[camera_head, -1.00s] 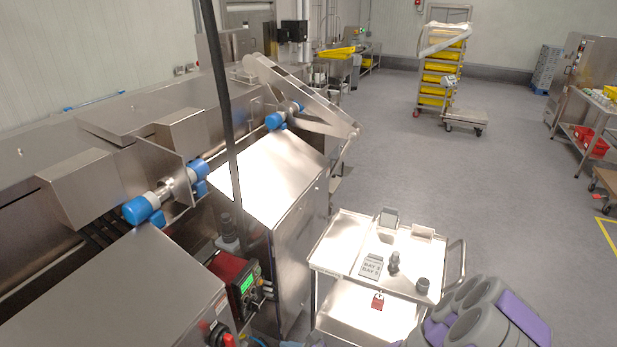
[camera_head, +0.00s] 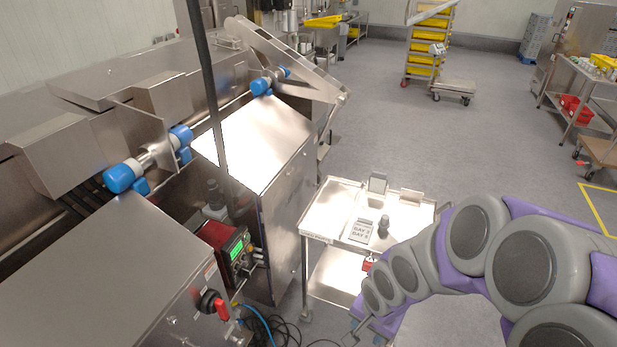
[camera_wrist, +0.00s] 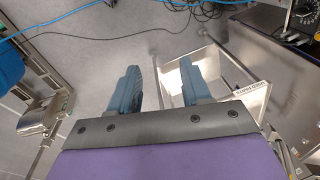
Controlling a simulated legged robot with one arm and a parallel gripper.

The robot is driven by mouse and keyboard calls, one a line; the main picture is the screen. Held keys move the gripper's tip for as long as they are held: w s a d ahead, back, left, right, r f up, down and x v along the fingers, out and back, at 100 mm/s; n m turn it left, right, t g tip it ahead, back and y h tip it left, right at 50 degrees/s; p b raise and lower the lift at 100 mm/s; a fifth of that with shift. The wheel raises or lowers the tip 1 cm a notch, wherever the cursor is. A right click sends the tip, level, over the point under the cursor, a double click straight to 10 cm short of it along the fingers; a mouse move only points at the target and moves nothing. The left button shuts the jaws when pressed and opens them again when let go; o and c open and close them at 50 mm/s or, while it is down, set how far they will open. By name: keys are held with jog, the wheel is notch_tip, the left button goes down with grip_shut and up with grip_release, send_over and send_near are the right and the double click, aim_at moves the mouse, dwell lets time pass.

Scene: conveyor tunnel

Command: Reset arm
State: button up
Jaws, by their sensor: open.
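My gripper (camera_wrist: 157,88) shows in the wrist view with its two blue-grey fingers apart and nothing between them. Grey floor and the edge of a white-lit trolley shelf lie beyond the fingertips. In the head view my grey and purple arm reaches in from the lower right and bends down in front of the steel trolley (camera_head: 320,222). The fingers cannot be made out clearly there.
The trolley carries a label card (camera_head: 360,230) and small dark items. Cables (camera_head: 285,330) lie on the floor. Open floor (camera_head: 400,130) extends behind the trolley.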

jog(key=s+r+n+g+b, duration=0.1)
jog(key=s+r+n, duration=0.2)
jog(key=s, duration=0.6)
jog(key=s+d+r+n+g+b, duration=0.1)
jog(key=s+r+n+g, duration=0.1)
jog(key=s+r, duration=0.6)
jog(key=shift+s+r+n+h, duration=0.15)
jog(key=shift+s+n+h, duration=0.25)
jog(key=shift+s+n, duration=0.45)
jog(key=shift+d, duration=0.15)
